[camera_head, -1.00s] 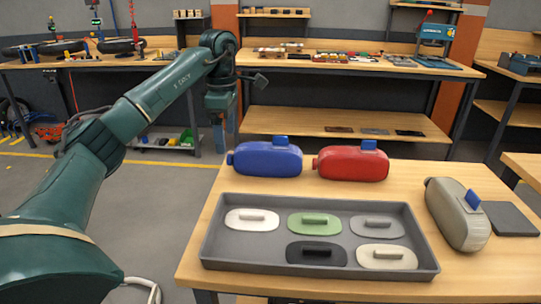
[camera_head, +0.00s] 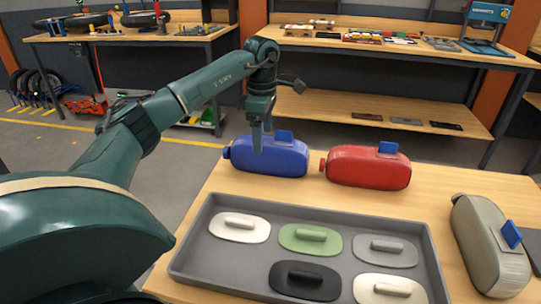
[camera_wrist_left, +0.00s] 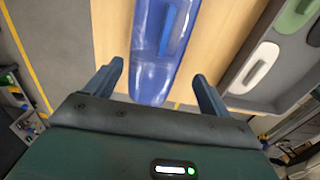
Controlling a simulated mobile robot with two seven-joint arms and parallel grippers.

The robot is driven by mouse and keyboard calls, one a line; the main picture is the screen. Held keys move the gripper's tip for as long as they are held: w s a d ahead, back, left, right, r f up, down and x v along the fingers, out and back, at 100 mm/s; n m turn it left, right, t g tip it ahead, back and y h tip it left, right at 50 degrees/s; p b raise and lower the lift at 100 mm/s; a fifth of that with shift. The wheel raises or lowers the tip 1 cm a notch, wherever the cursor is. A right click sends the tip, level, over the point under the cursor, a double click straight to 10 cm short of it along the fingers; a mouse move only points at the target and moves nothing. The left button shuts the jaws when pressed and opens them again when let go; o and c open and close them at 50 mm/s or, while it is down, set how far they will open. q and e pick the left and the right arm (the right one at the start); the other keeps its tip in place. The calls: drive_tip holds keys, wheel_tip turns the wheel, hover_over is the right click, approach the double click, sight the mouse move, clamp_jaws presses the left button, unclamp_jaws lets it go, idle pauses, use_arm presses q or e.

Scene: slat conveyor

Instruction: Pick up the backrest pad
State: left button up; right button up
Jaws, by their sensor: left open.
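My left gripper (camera_head: 261,138) is open and empty, above the left part of a rounded blue body with a raised blue tab (camera_head: 280,160). In the left wrist view this blue body (camera_wrist_left: 150,75) lies between and beyond the two open fingers (camera_wrist_left: 158,72), apart from them. A similar red body (camera_head: 368,170) lies to its right. A grey-beige one (camera_head: 485,245) lies at the right. Oval pads with bar handles lie in the tray: white (camera_head: 240,228), green (camera_head: 311,239), grey (camera_head: 385,251), black (camera_head: 305,281) and cream (camera_head: 389,289). I cannot tell which is the backrest pad. My right gripper is out of view.
The dark grey tray (camera_head: 178,258) fills the front of the wooden table (camera_head: 440,188). A dark flat plate (camera_head: 530,243) lies at the right. Workbenches with parts (camera_head: 410,52) stand behind, across open floor. Bare tabletop lies between the tray and the bodies.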

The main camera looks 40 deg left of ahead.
sight(265, 150)
use_arm(q)
drive_tip(key=shift+w+f, duration=0.2)
drive_tip(key=shift+f, duration=1.35)
drive_tip(key=shift+w+f, duration=0.2)
drive_tip(key=shift+f, duration=1.35)
drive_tip(key=shift+c, duration=0.2)
drive_tip(key=c, duration=1.2)
